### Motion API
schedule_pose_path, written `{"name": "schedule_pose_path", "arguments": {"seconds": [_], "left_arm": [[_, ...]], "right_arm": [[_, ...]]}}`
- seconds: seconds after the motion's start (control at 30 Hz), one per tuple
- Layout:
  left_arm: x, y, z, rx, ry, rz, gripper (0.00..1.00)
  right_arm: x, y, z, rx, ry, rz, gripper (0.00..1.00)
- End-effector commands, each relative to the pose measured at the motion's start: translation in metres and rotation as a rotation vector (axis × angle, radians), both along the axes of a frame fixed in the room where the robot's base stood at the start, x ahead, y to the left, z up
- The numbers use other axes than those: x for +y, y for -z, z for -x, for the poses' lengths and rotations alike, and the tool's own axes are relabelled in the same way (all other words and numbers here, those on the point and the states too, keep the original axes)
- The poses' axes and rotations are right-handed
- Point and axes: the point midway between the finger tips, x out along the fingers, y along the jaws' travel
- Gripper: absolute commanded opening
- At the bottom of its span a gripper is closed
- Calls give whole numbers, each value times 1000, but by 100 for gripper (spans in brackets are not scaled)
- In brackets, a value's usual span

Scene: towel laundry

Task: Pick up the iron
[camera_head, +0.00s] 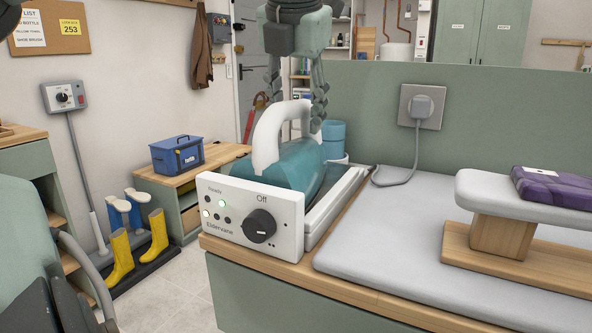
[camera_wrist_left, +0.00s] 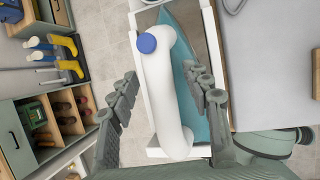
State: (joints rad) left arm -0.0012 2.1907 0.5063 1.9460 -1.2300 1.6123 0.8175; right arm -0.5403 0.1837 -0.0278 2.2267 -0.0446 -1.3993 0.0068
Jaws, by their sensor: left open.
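The iron (camera_head: 300,166), with a teal body and a thick white handle, sits in its white station (camera_head: 250,212) on the left end of the counter. The station's front panel has a black dial near the word "Off" and small lit lamps. My left gripper (camera_head: 297,108) points down from above, with its fingers at the iron's handle. In the left wrist view my left gripper (camera_wrist_left: 160,82) is open, one finger on each side of the iron's white handle (camera_wrist_left: 170,105), which has a blue cap. I cannot tell whether the fingers touch it. My right gripper is not in view.
A grey pressing mat (camera_head: 400,240) covers the counter, with a sleeve board (camera_head: 490,205) and folded purple cloth (camera_head: 553,187) at right. A cord runs to a wall plug (camera_head: 422,107). A blue container (camera_head: 333,137) stands behind the iron. A low green partition backs the counter.

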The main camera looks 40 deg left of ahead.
Motion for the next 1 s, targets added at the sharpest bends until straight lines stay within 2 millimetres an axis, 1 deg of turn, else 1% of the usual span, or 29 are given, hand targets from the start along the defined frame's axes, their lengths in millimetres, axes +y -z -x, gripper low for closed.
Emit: {"name": "schedule_pose_path", "arguments": {"seconds": [0.07,0.4,0.47,1.0], "left_arm": [[0,0,0,0,0,0,49],[0,-1,0,0,0,0,6],[0,-1,0,0,0,0,0],[0,-4,-1,-8,0,-2,0]], "right_arm": [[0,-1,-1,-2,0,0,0],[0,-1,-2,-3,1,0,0],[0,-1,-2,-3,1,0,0],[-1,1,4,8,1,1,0]]}}
